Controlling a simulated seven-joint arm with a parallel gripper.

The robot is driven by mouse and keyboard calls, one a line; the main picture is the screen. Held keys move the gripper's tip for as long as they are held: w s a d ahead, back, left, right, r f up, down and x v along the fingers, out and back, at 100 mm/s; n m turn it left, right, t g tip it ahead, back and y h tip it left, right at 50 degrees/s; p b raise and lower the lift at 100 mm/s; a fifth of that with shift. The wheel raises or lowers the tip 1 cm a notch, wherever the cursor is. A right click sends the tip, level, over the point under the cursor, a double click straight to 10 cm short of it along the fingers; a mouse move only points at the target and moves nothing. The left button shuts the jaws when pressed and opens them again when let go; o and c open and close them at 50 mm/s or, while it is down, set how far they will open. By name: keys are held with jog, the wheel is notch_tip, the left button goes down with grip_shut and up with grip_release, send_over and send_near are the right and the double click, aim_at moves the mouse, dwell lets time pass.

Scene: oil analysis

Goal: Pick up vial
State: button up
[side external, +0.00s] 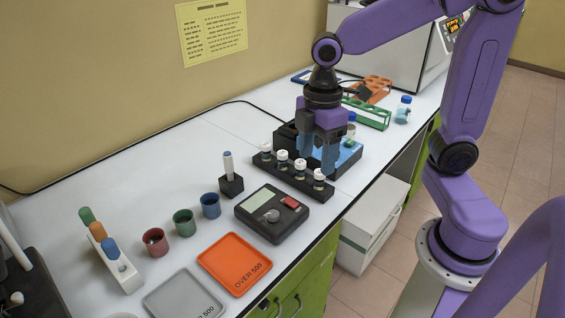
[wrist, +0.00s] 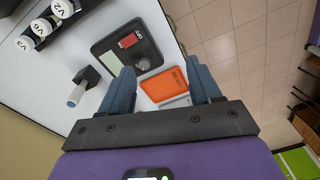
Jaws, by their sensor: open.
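Several small white-capped vials stand upright in a black rack (side external: 290,178) in the side view. They include a left-end vial (side external: 266,151), middle vials (side external: 282,158) and (side external: 300,166), and a right-end vial (side external: 319,178). In the wrist view, caps marked V3 (wrist: 25,43), V6 (wrist: 41,27) and V2 (wrist: 62,9) show at the upper left, outside the fingers. My gripper (side external: 317,164) is open and points down, just behind or above the rack's right part; its exact height is unclear. In the wrist view nothing is between its fingers (wrist: 163,72).
A black meter with a red button (side external: 271,212) lies in front of the rack. A small stand holds a blue-topped stick (side external: 228,166). An orange tray (side external: 235,263) and coloured cups (side external: 183,222) are nearer the front.

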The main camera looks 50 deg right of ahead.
jog(key=w+d+n, duration=0.2)
jog(key=w+d, duration=0.4)
jog(key=w, duration=0.7)
jog(key=n, duration=0.1)
send_near(283, 152)
jog(key=shift+y, duration=0.4)
jog(key=f, duration=0.6)
jog(key=shift+s, duration=0.25)
jog(key=shift+w+a+f, duration=0.1)
jog(key=shift+a+f, duration=0.1)
jog(key=shift+f, duration=1)
jog(key=shift+w+a+f, duration=0.1)
jog(key=shift+a+f, duration=0.1)
jog(key=shift+f, duration=1.05)
jog(key=c, duration=1.1)
